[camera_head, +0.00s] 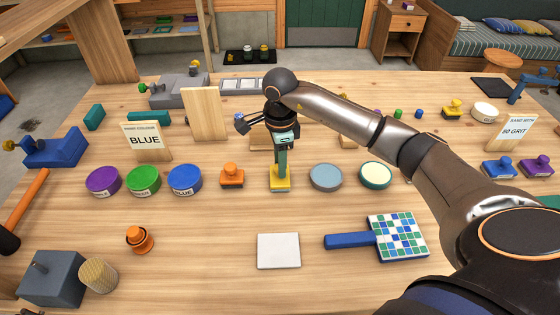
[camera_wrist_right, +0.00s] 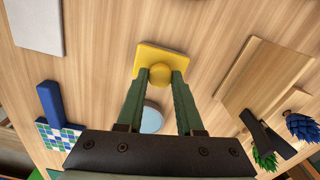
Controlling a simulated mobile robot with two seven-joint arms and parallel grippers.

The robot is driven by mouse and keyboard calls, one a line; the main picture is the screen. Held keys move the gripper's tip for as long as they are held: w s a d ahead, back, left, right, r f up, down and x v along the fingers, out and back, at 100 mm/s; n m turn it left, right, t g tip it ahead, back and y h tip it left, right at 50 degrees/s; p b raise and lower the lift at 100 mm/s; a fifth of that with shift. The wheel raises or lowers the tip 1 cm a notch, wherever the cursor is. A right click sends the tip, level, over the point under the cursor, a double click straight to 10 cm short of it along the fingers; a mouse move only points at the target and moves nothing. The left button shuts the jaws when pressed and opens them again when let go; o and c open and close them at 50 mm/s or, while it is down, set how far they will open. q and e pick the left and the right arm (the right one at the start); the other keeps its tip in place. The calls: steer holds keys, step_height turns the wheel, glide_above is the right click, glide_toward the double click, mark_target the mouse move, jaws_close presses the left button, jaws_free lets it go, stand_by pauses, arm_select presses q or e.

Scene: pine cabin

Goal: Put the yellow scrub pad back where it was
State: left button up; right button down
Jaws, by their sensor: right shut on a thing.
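The yellow scrub pad (camera_head: 280,184) is a flat yellow block with a round knob, near the table's middle, between an orange pad (camera_head: 232,176) and a grey-blue round tin (camera_head: 326,177). My right gripper (camera_head: 281,166) points down over it and is shut on its knob. In the right wrist view, the two green fingers (camera_wrist_right: 159,80) close on both sides of the knob of the yellow pad (camera_wrist_right: 158,56). I cannot tell whether the pad touches the tabletop. My left gripper is not in view.
Purple (camera_head: 103,181), green (camera_head: 143,181) and blue (camera_head: 184,180) tins stand left. A cream-topped tin (camera_head: 375,175) stands right. A white tile (camera_head: 278,250) and a blue-handled mosaic paddle (camera_head: 397,237) lie in front.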

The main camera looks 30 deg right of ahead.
steer(key=shift+f, duration=0.2)
steer(key=c, duration=0.5)
jaws_free()
steer(key=shift+c, duration=0.2)
steer(key=shift+r, duration=0.15)
step_height(320, 180, up, 12)
